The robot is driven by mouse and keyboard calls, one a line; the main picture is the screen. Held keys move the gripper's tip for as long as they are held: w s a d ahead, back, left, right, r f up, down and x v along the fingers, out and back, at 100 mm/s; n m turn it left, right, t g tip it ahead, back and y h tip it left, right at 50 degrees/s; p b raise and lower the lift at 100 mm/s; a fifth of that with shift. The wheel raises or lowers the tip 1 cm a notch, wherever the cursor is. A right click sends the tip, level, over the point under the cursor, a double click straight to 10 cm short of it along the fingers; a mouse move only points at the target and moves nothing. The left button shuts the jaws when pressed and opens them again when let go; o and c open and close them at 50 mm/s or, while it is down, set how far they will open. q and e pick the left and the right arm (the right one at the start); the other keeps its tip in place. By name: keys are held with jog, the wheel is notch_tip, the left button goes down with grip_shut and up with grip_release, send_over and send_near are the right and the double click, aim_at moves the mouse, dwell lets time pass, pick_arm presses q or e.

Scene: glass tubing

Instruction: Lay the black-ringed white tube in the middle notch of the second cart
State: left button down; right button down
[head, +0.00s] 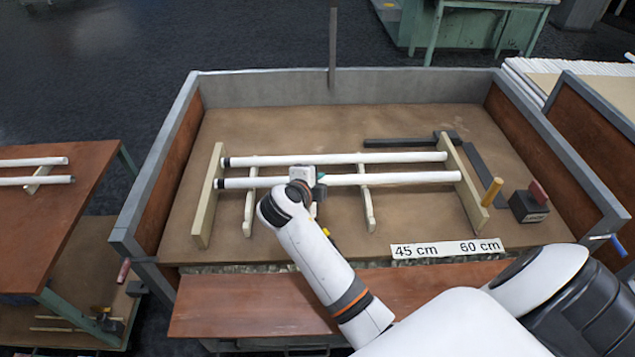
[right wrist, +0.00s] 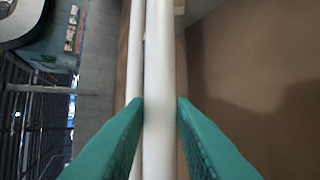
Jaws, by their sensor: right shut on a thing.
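Two long white tubes lie left to right over the wooden supports in the walled cart (head: 190,95), each with a black left end. The far tube (head: 400,158) lies behind the near tube (head: 410,179). My right gripper (head: 318,181) is shut on the near tube, left of its middle. In the right wrist view the teal fingers (right wrist: 160,105) stand on both sides of this white tube (right wrist: 159,60), with the other tube (right wrist: 134,60) beside it. The arm hides part of the near tube. I cannot tell whether it touches the supports. My left gripper is not in view.
Tall end boards (head: 208,200) stand left and right, with lower rails (head: 250,205) between them. A "45 cm 60 cm" label (head: 445,248) is in front. Another table (head: 80,210) with tubes stands left.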

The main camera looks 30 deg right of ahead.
jog(key=shift+d+f+b, duration=0.25)
jog(key=shift+f+b, duration=0.45)
jog(key=shift+f, duration=0.05)
jog(key=c, duration=1.6)
grip_release()
jog(key=shift+s, duration=0.1)
jog(key=o, duration=0.4)
jog(key=shift+f, duration=0.1)
